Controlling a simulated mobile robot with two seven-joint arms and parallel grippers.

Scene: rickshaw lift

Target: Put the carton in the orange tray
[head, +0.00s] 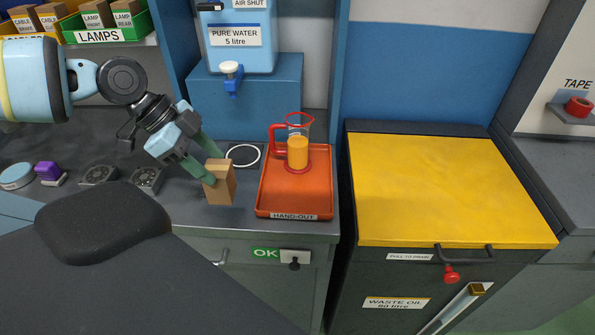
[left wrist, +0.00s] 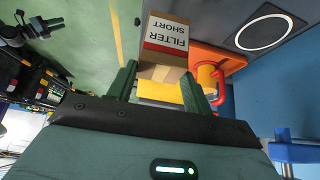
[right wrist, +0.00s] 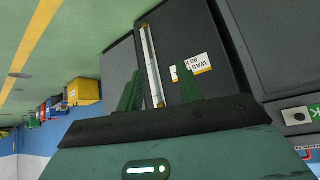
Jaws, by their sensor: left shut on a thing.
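The carton (head: 219,187) is a small brown box held upright at the counter, left of the orange tray. My left gripper (head: 211,168) is shut on its upper part, with one green finger on each side. In the left wrist view the carton (left wrist: 166,38) carries a label reading FILTER SHORT and sits between the fingers. I cannot tell whether its base touches the counter. The orange tray (head: 285,200), labelled HAND-OUT, holds a clear jug (head: 297,150) with orange contents and a red handle. My right gripper (right wrist: 160,85) is open and empty, away from the counter.
A white ring (head: 243,155) lies on the counter behind the carton. A water tank (head: 238,45) with a blue tap stands behind. A yellow-topped waste oil cabinet (head: 440,190) is right of the tray. The tray's front part is clear.

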